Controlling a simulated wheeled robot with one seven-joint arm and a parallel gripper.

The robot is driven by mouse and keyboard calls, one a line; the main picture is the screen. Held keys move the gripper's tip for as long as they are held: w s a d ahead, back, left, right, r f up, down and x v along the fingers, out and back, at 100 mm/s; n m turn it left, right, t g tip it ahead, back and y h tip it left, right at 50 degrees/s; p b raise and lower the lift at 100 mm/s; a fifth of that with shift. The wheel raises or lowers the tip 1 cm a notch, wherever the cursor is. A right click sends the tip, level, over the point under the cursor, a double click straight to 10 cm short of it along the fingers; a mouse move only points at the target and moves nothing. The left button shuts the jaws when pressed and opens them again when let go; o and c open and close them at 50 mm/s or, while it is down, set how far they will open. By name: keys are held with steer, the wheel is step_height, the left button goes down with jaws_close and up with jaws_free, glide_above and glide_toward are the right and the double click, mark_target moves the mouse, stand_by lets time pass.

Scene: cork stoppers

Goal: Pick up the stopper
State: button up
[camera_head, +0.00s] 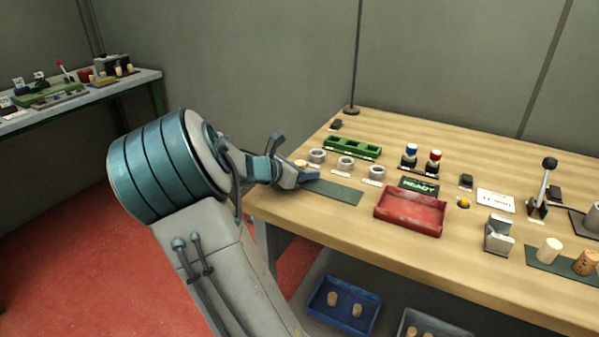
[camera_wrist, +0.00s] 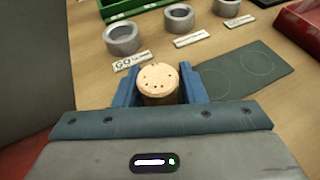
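The stopper (camera_wrist: 158,78) is a pale cork cylinder with dark specks on its top and a browner side. In the wrist view it stands between the two blue fingers of my gripper (camera_wrist: 158,88), with a finger close along each side. I cannot tell whether both fingers press on it. Its lower part is hidden by my gripper. In the head view the stopper (camera_head: 301,163) shows as a small pale top at my gripper (camera_head: 292,164), near the left end of the table.
A dark green mat (camera_head: 335,192) with circle outlines lies right of the stopper. Grey rings (camera_head: 317,156) stand behind, before a green tray (camera_head: 353,146). A red tray (camera_head: 411,211) lies further right. More corks (camera_head: 550,250) stand at the table's right.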

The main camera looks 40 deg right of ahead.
steer(key=c, duration=0.5)
steer(key=shift+c, duration=0.2)
